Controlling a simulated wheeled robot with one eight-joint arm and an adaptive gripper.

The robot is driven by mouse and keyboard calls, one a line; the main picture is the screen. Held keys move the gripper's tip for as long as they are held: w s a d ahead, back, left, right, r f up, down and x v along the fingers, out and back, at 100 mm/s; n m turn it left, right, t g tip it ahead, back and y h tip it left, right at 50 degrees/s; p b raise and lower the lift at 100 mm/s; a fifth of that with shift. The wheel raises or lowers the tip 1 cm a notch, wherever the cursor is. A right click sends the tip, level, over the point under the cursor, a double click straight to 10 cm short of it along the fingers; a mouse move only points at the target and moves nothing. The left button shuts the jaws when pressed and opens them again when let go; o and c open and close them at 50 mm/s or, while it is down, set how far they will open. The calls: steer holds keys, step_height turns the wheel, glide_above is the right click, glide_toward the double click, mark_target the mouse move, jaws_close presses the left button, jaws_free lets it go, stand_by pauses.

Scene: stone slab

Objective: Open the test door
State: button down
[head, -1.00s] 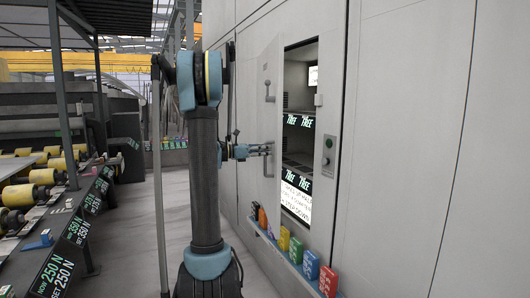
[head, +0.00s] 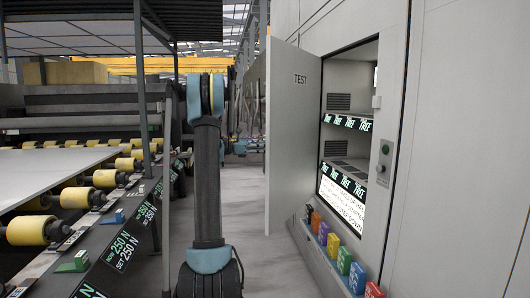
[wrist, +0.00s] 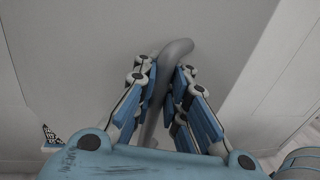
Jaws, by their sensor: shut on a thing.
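The test door (head: 293,140) is a light grey panel marked "TEST". In the head view it stands swung out from the wall at the left of a lit cabinet (head: 345,100). The door handle, a curved grey bar (wrist: 178,48), shows in the wrist view against the door's pale face. My gripper (wrist: 165,82) is shut on this handle, with its blue and black fingers on both sides of it. In the head view my forearm shows left of the door, and the gripper and handle are hidden behind the door.
Several coloured blocks (head: 343,261) stand on a ledge below the cabinet. A control plate (head: 383,160) with a green button is right of the opening. A roller conveyor (head: 60,190) runs along the left. Clear floor (head: 258,262) lies between.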

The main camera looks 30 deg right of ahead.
steer(key=shift+w+a, duration=0.35)
steer(key=shift+a, duration=0.05)
steer(key=shift+f, duration=0.1)
steer(key=c, duration=1.6)
jaws_free()
steer(key=shift+a, duration=0.15)
steer(key=shift+c, duration=0.2)
steer(key=v, duration=1.2)
